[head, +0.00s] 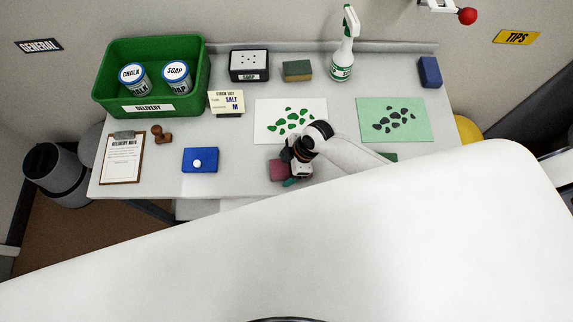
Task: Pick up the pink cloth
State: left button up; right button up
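The pink cloth (277,171) lies near the front edge of the bench, in the middle of the head view. It looks like a small dark pink folded piece, and its right part is hidden by my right gripper. My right gripper (292,174) is over the cloth's right side, pointing down. Its fingers are too small and covered to tell whether they are open or shut, or whether they touch the cloth. A small teal patch (290,183) shows just below the gripper. My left gripper is not in view.
A blue block with a white knob (200,160) lies left of the cloth. A white sheet with green shapes (290,120) lies behind it. The green delivery crate (105,92) holds two tins. A spray bottle (342,60) stands at the back. Bare bench lies between the blue block and cloth.

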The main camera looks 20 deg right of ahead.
jog(key=shift+w, duration=0.1)
jog(key=shift+c, duration=2.8)
jog(key=c, duration=0.4)
jog(key=shift+r, duration=0.25)
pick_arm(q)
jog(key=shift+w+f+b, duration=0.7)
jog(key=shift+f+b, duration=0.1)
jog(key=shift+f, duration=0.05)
pick_arm(e)
notch_tip(320, 180, up, 10)
jog(key=shift+f, duration=0.25)
